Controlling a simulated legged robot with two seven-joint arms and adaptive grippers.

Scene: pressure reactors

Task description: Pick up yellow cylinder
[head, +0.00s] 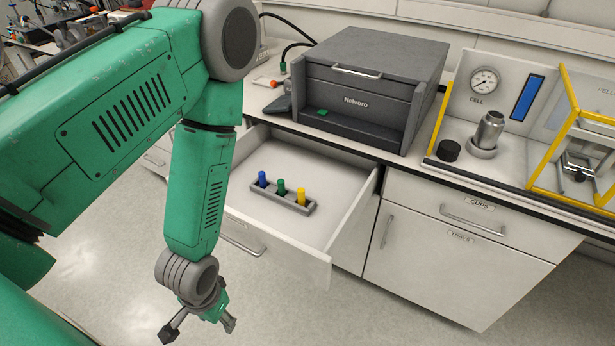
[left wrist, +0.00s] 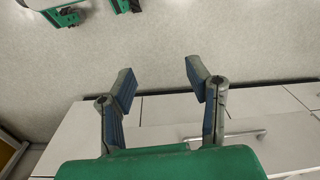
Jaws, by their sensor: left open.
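The yellow cylinder (head: 301,196) stands upright at the right end of a small grey rack (head: 285,202) in the open drawer (head: 318,226). A green cylinder (head: 281,186) and a blue cylinder (head: 262,179) stand in the same rack to its left. My left gripper (head: 198,330) hangs low in front of the drawer, outside it, apart from the rack. Its fingers are spread and empty, as the left wrist view (left wrist: 158,85) also shows. The cylinders do not show in the left wrist view. My right gripper is not in view.
A dark grey Nelvoro machine (head: 365,95) stands on the counter behind the drawer. To the right are a gauge panel (head: 484,82), a metal vessel (head: 488,130) and a yellow frame (head: 560,135). A cabinet (head: 450,265) stands right of the drawer. The floor in front is clear.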

